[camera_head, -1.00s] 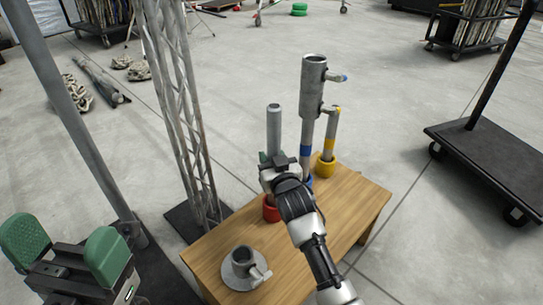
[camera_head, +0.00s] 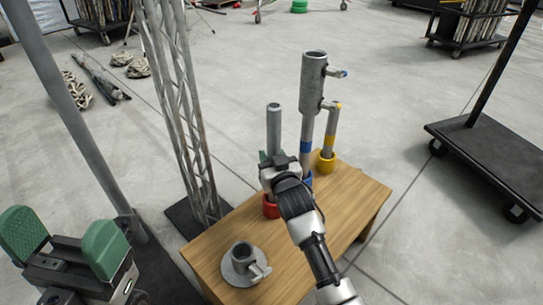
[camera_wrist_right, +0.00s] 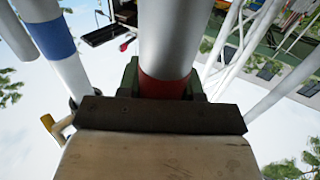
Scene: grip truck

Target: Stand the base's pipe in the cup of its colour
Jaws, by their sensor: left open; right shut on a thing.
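My right gripper (camera_head: 273,162) is shut on a grey pipe (camera_head: 273,128), which stands upright just above or in the red cup (camera_head: 271,208). The pipe's lower end is hidden by the gripper. In the right wrist view the pipe (camera_wrist_right: 180,40) shows a red band between green pads. The base (camera_head: 233,276), a round grey plate with a short socket and side stub, lies at the table's near left. A blue-banded pipe (camera_head: 307,130) stands in the blue cup (camera_head: 308,182). A yellow-banded pipe (camera_head: 330,142) stands in the yellow cup (camera_head: 325,165). My left gripper (camera_head: 62,240) is open and empty.
The wooden table (camera_head: 345,205) is clear at its right side. A wide grey tube (camera_head: 313,85) tops the blue-banded pipe and a side fitting joins the yellow-banded one. A lattice truss (camera_head: 180,110) stands left of the table, a black cart (camera_head: 490,160) to the right.

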